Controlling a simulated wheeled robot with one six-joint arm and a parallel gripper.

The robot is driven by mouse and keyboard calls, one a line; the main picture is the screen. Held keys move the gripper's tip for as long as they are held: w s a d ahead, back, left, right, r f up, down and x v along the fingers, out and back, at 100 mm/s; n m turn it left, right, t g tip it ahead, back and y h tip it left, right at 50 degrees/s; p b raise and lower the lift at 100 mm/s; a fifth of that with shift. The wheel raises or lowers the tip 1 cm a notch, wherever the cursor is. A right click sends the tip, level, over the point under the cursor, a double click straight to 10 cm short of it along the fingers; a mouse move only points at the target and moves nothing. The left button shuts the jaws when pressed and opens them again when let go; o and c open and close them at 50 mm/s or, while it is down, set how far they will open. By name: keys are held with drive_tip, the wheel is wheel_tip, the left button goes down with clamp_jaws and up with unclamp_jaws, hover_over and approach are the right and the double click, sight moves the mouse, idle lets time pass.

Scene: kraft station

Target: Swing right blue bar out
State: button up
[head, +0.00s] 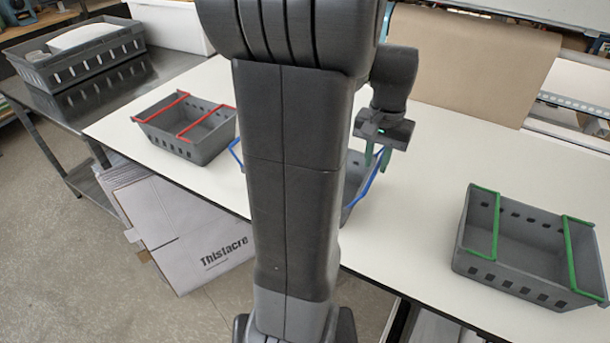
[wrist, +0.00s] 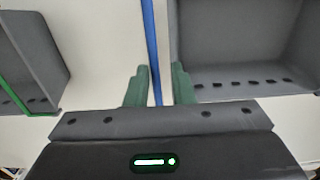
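The grey basket with blue bars (head: 355,170) stands on the table, mostly hidden behind my column. Its right blue bar (head: 366,187) shows at the basket's right side; the left blue bar (head: 236,154) juts out on the other side. My gripper (head: 378,158) points down over the right bar. In the wrist view, the blue bar (wrist: 152,50) runs between the two green fingers of my gripper (wrist: 159,84). The bar is close to the left finger, with a gap to the right one. White table shows between the bar and the basket wall (wrist: 174,40).
A grey basket with green bars (head: 525,250) stands to the right; its side also shows in the wrist view (wrist: 35,55). A grey basket with red bars (head: 190,130) stands to the left. White table (head: 420,235) is clear between the blue-barred and green-barred baskets.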

wheel_tip(320, 180, up, 7)
drive_tip(key=p, duration=0.2)
drive_tip(key=shift+w+a+p, duration=0.2)
drive_tip(key=shift+a+p, duration=0.1)
drive_tip(key=shift+a, duration=0.1)
idle(0.3)
drive_tip(key=shift+s+d+f+b, duration=0.15)
drive_tip(key=shift+f+b, duration=0.35)
drive_tip(key=shift+f, duration=0.9)
drive_tip(key=shift+d+f+b, duration=0.15)
drive_tip(key=shift+f+b, duration=0.3)
drive_tip(key=shift+f, duration=0.9)
drive_tip(key=shift+r, duration=0.1)
